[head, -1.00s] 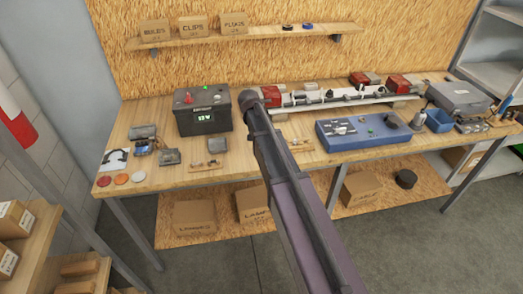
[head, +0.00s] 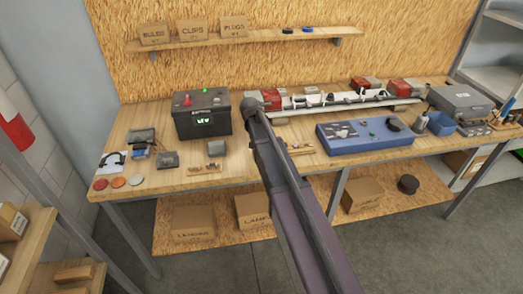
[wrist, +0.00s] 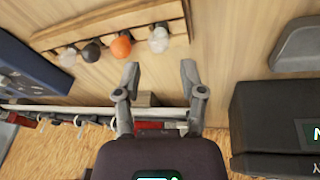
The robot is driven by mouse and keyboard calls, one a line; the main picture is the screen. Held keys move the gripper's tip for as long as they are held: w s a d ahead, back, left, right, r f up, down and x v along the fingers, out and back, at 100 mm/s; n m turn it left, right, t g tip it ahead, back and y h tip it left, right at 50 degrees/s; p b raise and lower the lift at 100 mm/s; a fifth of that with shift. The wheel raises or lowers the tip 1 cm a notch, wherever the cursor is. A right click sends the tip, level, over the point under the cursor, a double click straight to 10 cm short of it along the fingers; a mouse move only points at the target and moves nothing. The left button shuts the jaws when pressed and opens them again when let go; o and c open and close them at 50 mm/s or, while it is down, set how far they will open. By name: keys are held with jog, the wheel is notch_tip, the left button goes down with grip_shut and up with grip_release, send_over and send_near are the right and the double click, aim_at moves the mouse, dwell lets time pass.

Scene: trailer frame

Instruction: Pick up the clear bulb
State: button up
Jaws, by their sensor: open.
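In the wrist view a wooden rack (wrist: 108,22) holds a row of bulbs. At the right end is a pale, glassy bulb (wrist: 158,39), which looks like the clear bulb. An orange bulb (wrist: 121,46), a dark grey bulb (wrist: 91,52) and another whitish bulb (wrist: 67,57) are to its left. The two pale bulbs are hard to tell apart. My gripper (wrist: 160,74) is open and empty, with its fingers apart from the bulbs, below the right-end one in the picture. In the head view my arm hides the gripper and much of the rack (head: 302,150).
A black battery box (head: 202,124) stands left of my arm and a blue control box (head: 365,135) right of it. A long white bar with red lamps (head: 340,97) lies behind. A small wooden holder (head: 205,170) and loose grey parts lie on the bench's left.

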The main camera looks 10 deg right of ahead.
jog(key=shift+b+x, duration=2.35)
jog(key=shift+x, duration=0.25)
jog(key=shift+s, duration=0.15)
jog(key=c, duration=0.5)
